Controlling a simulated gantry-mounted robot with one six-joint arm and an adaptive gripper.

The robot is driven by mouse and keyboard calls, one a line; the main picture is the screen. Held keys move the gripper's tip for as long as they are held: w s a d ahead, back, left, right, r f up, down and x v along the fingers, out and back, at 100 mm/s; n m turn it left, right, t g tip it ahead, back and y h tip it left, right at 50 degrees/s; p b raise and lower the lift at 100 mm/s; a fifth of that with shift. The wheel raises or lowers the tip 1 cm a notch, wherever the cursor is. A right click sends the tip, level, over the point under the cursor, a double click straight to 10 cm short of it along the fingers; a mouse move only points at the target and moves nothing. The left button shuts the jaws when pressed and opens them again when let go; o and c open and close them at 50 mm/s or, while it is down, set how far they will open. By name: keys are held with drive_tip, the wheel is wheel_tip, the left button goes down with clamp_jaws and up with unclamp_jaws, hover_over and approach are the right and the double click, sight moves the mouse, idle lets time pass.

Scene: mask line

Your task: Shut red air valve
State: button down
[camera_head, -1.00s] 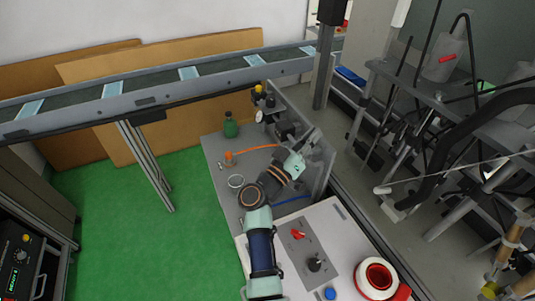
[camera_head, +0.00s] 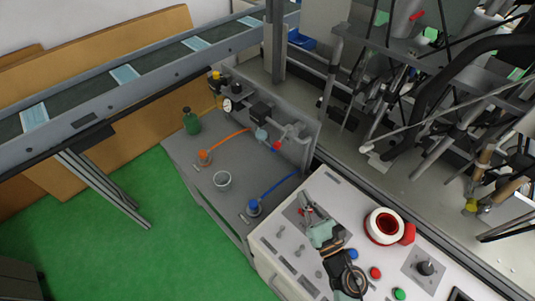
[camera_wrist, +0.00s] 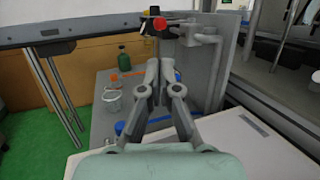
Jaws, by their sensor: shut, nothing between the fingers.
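The red air valve (camera_head: 277,146) shows as a small red handle on the grey pipework at the back edge of the grey table. A red part on the fittings, which looks like the same valve, shows in the wrist view (camera_wrist: 159,23), beyond my fingertips. My gripper (camera_head: 307,206) is over the white control cabinet, apart from the valve, with its fingers pointing towards the back fittings. In the wrist view my gripper (camera_wrist: 158,65) has its fingers together with nothing between them. I cannot tell the valve handle's exact angle.
The grey table (camera_head: 190,155) holds a green bottle (camera_head: 191,122), a clear cup (camera_head: 222,180), an orange hose (camera_head: 228,137) and a blue hose (camera_head: 280,183). The white cabinet (camera_head: 275,260) carries buttons, a black knob (camera_head: 425,268) and a red-and-white roll (camera_head: 384,226).

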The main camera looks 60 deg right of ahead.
drive_tip(key=x, duration=1.4)
drive_tip(key=shift+p, duration=0.3)
drive_tip(key=shift+d, duration=0.1)
drive_tip(key=w, duration=0.2)
drive_tip(key=shift+w+a+b, duration=0.2)
drive_tip(key=shift+w+b, duration=0.1)
drive_tip(key=shift+w, duration=0.05)
drive_tip(key=s+a+f+b, duration=0.1)
drive_tip(key=s+a+f, duration=0.1)
drive_tip(key=s+a, duration=0.6)
drive_tip(key=a, duration=0.2)
drive_tip(key=shift+s+a+f+b, duration=0.3)
drive_tip(key=shift+s+f+b, duration=0.05)
drive_tip(key=shift+f, duration=0.05)
